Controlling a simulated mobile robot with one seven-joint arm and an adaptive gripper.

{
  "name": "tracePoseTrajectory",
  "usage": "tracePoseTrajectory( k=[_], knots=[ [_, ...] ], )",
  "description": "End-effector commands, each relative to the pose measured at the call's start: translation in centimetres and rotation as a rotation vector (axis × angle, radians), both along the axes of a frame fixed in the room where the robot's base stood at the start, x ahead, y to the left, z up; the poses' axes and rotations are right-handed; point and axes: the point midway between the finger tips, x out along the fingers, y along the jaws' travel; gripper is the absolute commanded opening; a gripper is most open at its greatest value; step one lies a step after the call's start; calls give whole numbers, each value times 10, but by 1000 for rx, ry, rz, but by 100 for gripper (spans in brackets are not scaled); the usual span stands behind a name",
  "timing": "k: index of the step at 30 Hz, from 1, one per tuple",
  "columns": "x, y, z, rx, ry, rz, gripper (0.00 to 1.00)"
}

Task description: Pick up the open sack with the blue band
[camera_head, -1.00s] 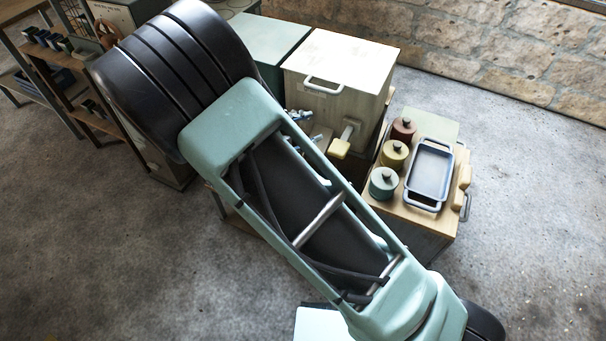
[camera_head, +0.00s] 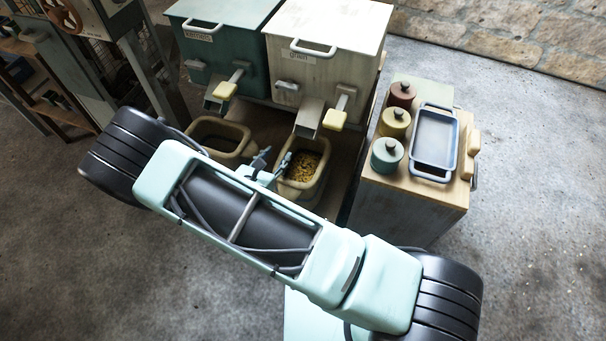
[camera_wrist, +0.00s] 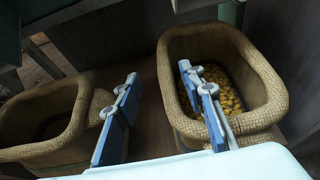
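Two open woven sacks stand side by side under the dispensers. The right sack (camera_head: 303,172) holds yellow pieces and also shows in the wrist view (camera_wrist: 268,78). The left sack (camera_head: 222,137) has a dark inside and shows at the left of the wrist view (camera_wrist: 40,150). I see no blue band on either, so I cannot tell which sack bears it. My gripper (camera_head: 272,165) is open and empty. In the wrist view its blue fingers (camera_wrist: 158,76) appear on either side of the right sack's left rim, one overlapping the opening. Contact is unclear.
A green bin (camera_head: 225,45) labelled kernels and a white bin (camera_head: 325,70) labelled grain stand behind, with chutes and yellow-handled levers above the sacks. At right a cabinet (camera_head: 420,205) carries three lidded pots and a blue-rimmed tray (camera_head: 435,140). Floor at left is free.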

Motion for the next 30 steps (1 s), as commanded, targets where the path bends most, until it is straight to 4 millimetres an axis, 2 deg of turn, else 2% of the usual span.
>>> tracePoseTrajectory(
  k=[12, 19, 27, 30],
  knots=[
    [40, -22, -23, 2, -2, -3, 37],
    [41, -22, -22, 1, -1, -2, 37],
    [41, -22, -22, 1, -1, -2, 7],
    [41, -22, -22, 2, -2, -2, 0]
  ],
)
